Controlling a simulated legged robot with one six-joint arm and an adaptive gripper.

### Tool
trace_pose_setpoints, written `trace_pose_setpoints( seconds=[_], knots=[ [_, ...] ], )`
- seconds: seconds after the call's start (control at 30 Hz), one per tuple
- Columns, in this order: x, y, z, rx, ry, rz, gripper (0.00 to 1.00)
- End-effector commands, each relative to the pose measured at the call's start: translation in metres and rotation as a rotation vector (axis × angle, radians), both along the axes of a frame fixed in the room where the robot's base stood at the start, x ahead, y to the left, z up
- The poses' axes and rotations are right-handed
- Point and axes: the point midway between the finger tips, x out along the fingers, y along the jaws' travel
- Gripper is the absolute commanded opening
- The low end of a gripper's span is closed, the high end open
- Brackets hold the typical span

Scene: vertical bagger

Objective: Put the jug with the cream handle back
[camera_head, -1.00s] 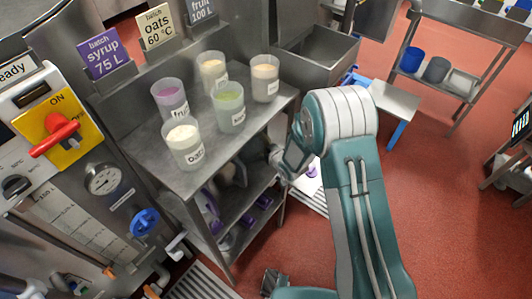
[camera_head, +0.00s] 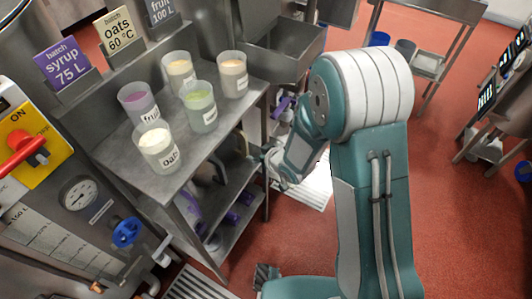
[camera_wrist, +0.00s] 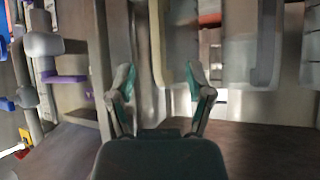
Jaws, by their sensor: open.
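My gripper (camera_wrist: 161,78) is open in the wrist view, with its two fingers apart and nothing clearly held between them. In the head view my wrist reaches to the right side of the steel shelf unit, and the fingertips are hard to make out there. Pale translucent vessels, which look like jugs, stand beyond the fingers in the wrist view: one behind the right finger (camera_wrist: 176,42), one to its right (camera_wrist: 250,50) and one at the right edge (camera_wrist: 311,48).
Several filled cups stand on the steel shelf top (camera_head: 125,155), including one labelled oats (camera_head: 159,148). Purple-handled items (camera_head: 232,217) lie on the shelf below. A steel sink (camera_head: 283,50) stands behind. The red floor at right is mostly clear.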

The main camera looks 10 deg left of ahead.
Motion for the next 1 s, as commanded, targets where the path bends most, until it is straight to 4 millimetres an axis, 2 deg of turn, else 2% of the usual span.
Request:
trace_pose_setpoints(
  seconds=[0.23,0.33,0.5,0.67,0.87,1.0],
  knots=[
    [0.000,-0.002,0.003,-0.002,-0.002,-0.005,0.67],
    [0.007,-0.012,0.019,-0.024,-0.009,-0.037,0.67],
    [0.018,-0.058,0.074,-0.108,-0.014,-0.170,0.67],
    [0.013,-0.105,0.126,-0.176,0.012,-0.308,0.67],
    [-0.017,-0.160,0.183,-0.228,0.072,-0.469,0.67],
    [-0.051,-0.192,0.217,-0.243,0.130,-0.568,0.67]
  ],
)
